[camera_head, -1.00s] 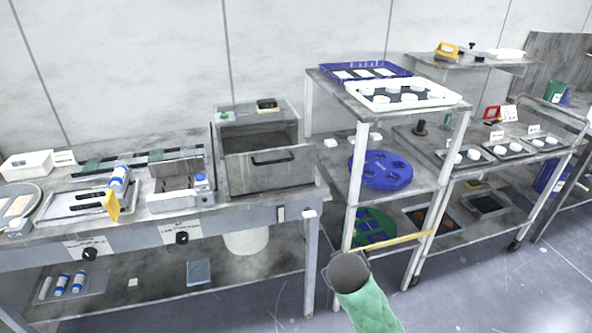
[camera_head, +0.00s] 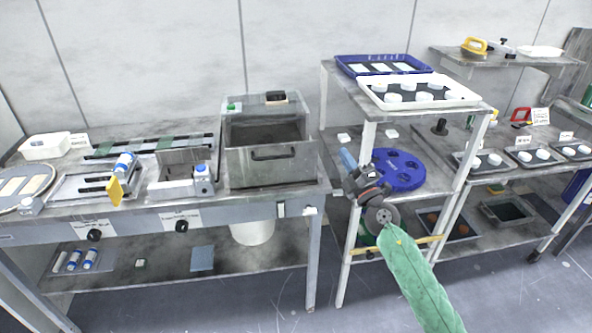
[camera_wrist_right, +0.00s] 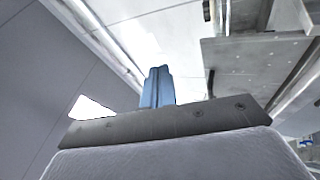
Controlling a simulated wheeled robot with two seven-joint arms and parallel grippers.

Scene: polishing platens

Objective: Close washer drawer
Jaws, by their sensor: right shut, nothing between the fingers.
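The washer drawer (camera_head: 273,167) is a grey metal box front with a dark handle (camera_head: 273,154), on the bench in the middle of the head view. It stands pulled out, with its open top showing in front of the washer housing (camera_head: 262,103). My right gripper (camera_head: 346,158) is shut and empty, to the right of the drawer and apart from it, in front of the shelf rack. Its blue fingers also show pressed together in the right wrist view (camera_wrist_right: 158,87). My left gripper is not in view.
The shelf rack (camera_head: 366,132) stands close to my right arm, holding a white tray (camera_head: 482,100), a blue tray (camera_head: 342,68) and a blue disc (camera_head: 408,172). Bottles and small fixtures crowd the bench left of the drawer. Floor in front is clear.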

